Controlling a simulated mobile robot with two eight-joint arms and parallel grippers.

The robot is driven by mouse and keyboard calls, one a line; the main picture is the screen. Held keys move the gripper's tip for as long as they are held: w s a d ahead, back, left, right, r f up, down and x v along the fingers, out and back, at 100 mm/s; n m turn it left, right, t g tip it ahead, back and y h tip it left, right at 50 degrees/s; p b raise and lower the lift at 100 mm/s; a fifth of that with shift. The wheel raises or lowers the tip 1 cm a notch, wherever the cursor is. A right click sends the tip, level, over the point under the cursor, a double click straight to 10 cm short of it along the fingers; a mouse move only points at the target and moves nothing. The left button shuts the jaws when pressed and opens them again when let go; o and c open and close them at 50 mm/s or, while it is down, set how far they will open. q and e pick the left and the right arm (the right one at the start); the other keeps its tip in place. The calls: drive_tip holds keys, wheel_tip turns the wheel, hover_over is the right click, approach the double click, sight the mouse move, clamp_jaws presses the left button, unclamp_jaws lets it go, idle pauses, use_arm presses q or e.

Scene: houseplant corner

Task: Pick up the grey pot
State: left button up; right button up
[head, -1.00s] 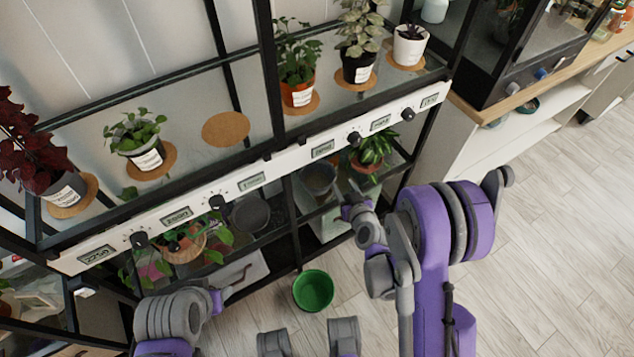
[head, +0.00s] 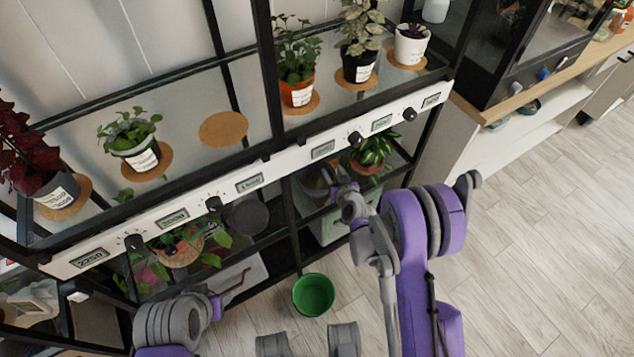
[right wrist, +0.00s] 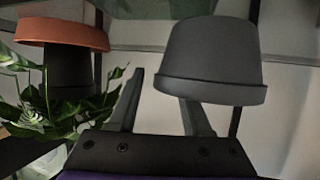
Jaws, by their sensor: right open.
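The grey pot (right wrist: 212,55) shows large and upside down in the right wrist view, with its rim toward my fingers. In the head view, the grey pot (head: 311,183) is on the lower shelf, partly hidden by my right gripper (head: 333,175). My right gripper, also in the right wrist view (right wrist: 163,100), is open and empty. The pot lies just ahead, toward its right finger, not centred between the fingers; I cannot tell whether they touch. My left gripper (head: 238,284) is low in front of the shelf at the left; its jaws are unclear.
Black shelf posts (head: 291,225) and a white control rail (head: 284,163) frame the space. A green bucket (head: 313,294) stands on the floor.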

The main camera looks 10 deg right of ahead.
drive_tip(key=shift+c, duration=0.3)
clamp_jaws()
idle(1.1)
